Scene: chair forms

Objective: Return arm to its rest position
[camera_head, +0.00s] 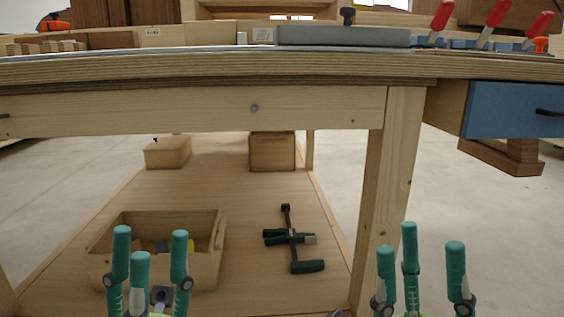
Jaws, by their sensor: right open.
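My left gripper (153,272) is at the bottom left, its teal fingers pointing up and spread apart. It shows in front of the open wooden box on the lower shelf. A small grey part shows between its fingers; I cannot tell whether it belongs to the gripper or lies behind it. My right gripper (420,278) is at the bottom right, open, with nothing between its teal fingers. It is in front of the pale floor, right of the bench leg. The arms behind both grippers are out of view.
A wooden workbench (190,109) spans the view above both grippers. Its lower shelf (235,215) bears the open box (215,262), a dark green clamp (290,240) and two small wooden boxes (168,152). A wooden leg (395,165) and a blue drawer (510,110) are at right. Red-handled tools (492,22) are on top.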

